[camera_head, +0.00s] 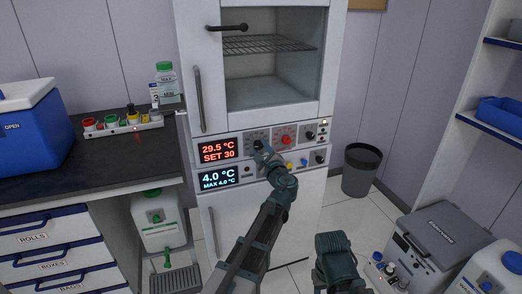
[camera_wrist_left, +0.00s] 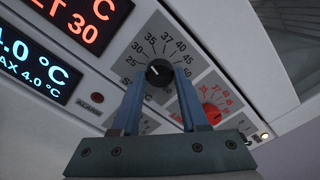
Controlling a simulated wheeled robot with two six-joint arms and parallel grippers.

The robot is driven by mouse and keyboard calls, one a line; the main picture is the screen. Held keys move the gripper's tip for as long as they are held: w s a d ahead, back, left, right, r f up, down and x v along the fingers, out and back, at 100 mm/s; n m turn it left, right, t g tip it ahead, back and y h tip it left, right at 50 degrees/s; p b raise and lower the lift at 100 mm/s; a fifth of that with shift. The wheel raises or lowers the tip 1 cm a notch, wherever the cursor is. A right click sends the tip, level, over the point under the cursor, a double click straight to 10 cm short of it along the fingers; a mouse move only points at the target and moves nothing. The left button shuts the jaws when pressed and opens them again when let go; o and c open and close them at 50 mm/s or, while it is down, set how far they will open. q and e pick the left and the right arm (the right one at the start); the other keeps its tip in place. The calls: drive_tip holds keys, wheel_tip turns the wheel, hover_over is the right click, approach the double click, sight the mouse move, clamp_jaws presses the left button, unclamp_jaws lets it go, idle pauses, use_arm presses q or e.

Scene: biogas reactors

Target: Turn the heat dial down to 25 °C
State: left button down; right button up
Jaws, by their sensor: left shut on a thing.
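The heat dial (camera_wrist_left: 158,73) is a black knob on a grey scale plate marked from 25 upward, and its white mark points up-left, toward the low end. My left gripper (camera_head: 263,150) is at the control panel in the head view and covers most of the dial there. In the left wrist view its two blue-grey fingers (camera_wrist_left: 159,78) are shut on the dial, one on each side. The red display (camera_head: 218,150) reads 29.5 °C and SET 30. My right gripper cannot be made out.
A red dial (camera_head: 286,140) and a black knob (camera_head: 310,135) sit right of the heat dial. A blue display (camera_head: 220,177) reading 4.0 °C is on the row below. A dark counter (camera_head: 70,170) stands left, a bin (camera_head: 361,170) right.

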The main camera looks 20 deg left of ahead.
use_arm(q)
drive_tip(key=n, duration=0.4)
drive_tip(key=shift+n, duration=0.3)
drive_tip(key=shift+r+n, duration=0.1)
drive_tip(key=shift+n, duration=1.7)
drive_tip(key=shift+c, duration=2.1)
unclamp_jaws()
drive_tip(key=shift+s, duration=0.1)
drive_tip(key=v, duration=1.3)
drive_tip(key=shift+s+d, duration=0.25)
